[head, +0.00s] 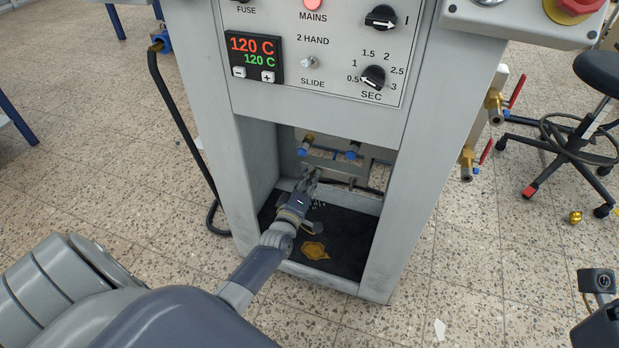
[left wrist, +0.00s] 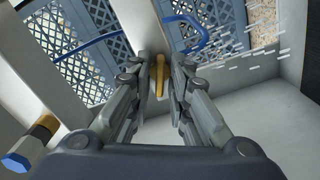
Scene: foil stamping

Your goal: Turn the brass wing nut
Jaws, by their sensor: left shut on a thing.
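In the left wrist view, a narrow brass piece, which looks like the wing nut (left wrist: 159,76), stands between the fingertips of my left gripper (left wrist: 160,72). The fingers are closed on its two sides. In the head view my left gripper (head: 309,180) reaches into the open recess at the foot of the grey machine (head: 215,135). There the fingers hide the wing nut. Part of my right arm (head: 597,284) shows at the right edge, but its finger state is not clear.
Brass fittings with blue ends (head: 308,138) sit above the gripper. White streaks spray beside it in the wrist view (left wrist: 235,55). A yellow-brown patch (head: 314,250) lies on the black recess floor (head: 345,235). Red-handled valves (head: 467,160) stick out on the machine's right side.

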